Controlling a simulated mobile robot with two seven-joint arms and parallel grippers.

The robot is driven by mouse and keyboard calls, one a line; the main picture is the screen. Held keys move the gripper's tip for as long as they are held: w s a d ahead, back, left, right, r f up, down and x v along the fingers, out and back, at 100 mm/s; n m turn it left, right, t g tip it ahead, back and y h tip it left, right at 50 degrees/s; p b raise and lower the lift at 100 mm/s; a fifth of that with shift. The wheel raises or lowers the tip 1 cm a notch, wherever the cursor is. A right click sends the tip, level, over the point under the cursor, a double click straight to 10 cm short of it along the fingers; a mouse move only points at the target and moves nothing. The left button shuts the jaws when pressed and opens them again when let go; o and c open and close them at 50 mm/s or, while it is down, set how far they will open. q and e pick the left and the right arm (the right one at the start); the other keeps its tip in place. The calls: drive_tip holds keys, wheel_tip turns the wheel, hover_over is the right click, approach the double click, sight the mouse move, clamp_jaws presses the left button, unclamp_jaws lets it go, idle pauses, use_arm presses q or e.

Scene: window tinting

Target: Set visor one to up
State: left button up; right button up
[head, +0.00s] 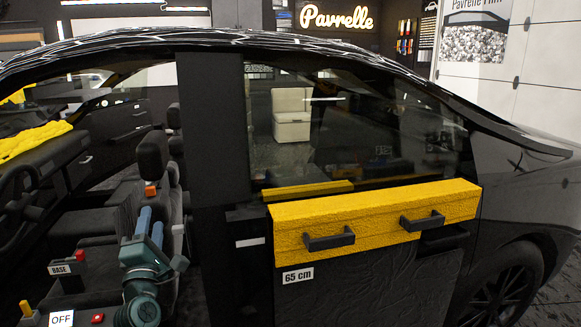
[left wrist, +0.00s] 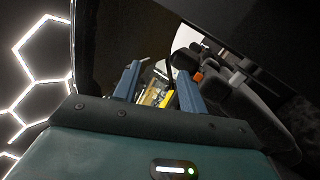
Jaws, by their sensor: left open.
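I cannot surely pick out visor one in either view; dark panels under the roof blend together. My left gripper (head: 150,224) is inside the car by the front seats in the head view, below the headrest (head: 153,155). It points upward and its jaws are apart, with nothing seen between them. In the left wrist view, the two blue fingers of the left gripper (left wrist: 159,68) stand apart. A dark surface crosses the top of that view, and I cannot tell whether it is the visor. My right gripper is not in view.
The dark car door (head: 375,285) carries a yellow padded ledge (head: 375,210) with two black handles. A dark pillar (head: 210,130) stands right of the front opening. A yellow cover (head: 35,140) lies over the dashboard. An OFF label (head: 61,319) is at the lower left.

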use_arm(q)
drive_tip(key=s+d+f+m+g+h+p, duration=0.3)
drive_tip(key=s+d+f+m+g+h, duration=0.4)
drive_tip(key=s+f+m, duration=0.6)
drive_tip(key=s+d+f+m+g+p, duration=0.1)
drive_tip(key=s+d+f+m, duration=0.1)
drive_tip(key=s, duration=0.4)
drive_tip(key=s+d+f+m+g, duration=0.2)
drive_tip(key=s+d+f+m, duration=0.1)
drive_tip(key=s+f+m, duration=0.2)
drive_tip(key=s+d+f+m+g+h+p, duration=0.1)
drive_tip(key=s+d+f+m, duration=0.2)
drive_tip(key=s, duration=0.6)
drive_tip(key=f+m, duration=0.1)
drive_tip(key=m, duration=0.1)
drive_tip(key=shift+d+m+g+p, duration=0.2)
drive_tip(key=shift+m+g+p, duration=0.1)
drive_tip(key=shift+m, duration=0.1)
